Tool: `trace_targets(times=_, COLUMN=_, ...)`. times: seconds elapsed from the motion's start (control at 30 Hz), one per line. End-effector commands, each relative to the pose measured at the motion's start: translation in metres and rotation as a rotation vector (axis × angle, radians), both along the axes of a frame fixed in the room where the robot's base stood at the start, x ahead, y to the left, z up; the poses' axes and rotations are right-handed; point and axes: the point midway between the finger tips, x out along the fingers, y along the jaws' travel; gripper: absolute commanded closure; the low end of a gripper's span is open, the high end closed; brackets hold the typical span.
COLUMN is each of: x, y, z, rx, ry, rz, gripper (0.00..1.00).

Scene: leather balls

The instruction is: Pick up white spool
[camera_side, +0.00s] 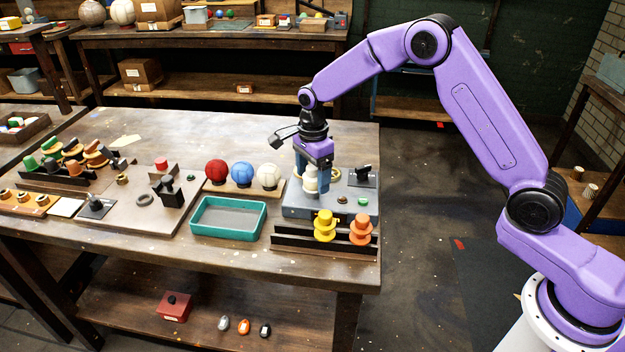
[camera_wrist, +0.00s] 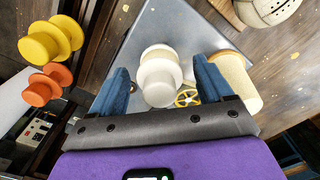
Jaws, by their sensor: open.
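The white spool (camera_side: 311,180) stands upright on a grey-blue platform (camera_side: 296,212). In the wrist view the white spool (camera_wrist: 160,82) sits between my two blue fingers. My gripper (camera_side: 308,170) points down over it from above, with its jaws open. In the wrist view there is a gap between the spool and each finger of my gripper (camera_wrist: 163,80). The fingers partly hide the spool in the side view, and I cannot tell how far down they reach on it.
A cream cylinder (camera_wrist: 235,78) stands close outside the right finger, with a small yellow wheel (camera_wrist: 187,97) near the spool. Yellow (camera_side: 325,225) and orange (camera_side: 360,228) spools sit in a dark rack in front. A white ball (camera_side: 269,176) and teal tray (camera_side: 228,219) are to the left.

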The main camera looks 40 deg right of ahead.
Motion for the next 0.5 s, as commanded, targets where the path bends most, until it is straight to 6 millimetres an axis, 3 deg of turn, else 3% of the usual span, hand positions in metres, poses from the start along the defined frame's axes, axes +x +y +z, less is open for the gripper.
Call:
trace_targets(times=0.3, x=-0.0001, y=-0.0002, z=-0.0061, rx=0.0, ry=-0.001, rz=0.0, gripper=0.2)
trace_targets(times=0.5, x=-0.0001, y=-0.0002, z=-0.006, rx=0.0, ry=-0.001, rz=0.0, gripper=0.77)
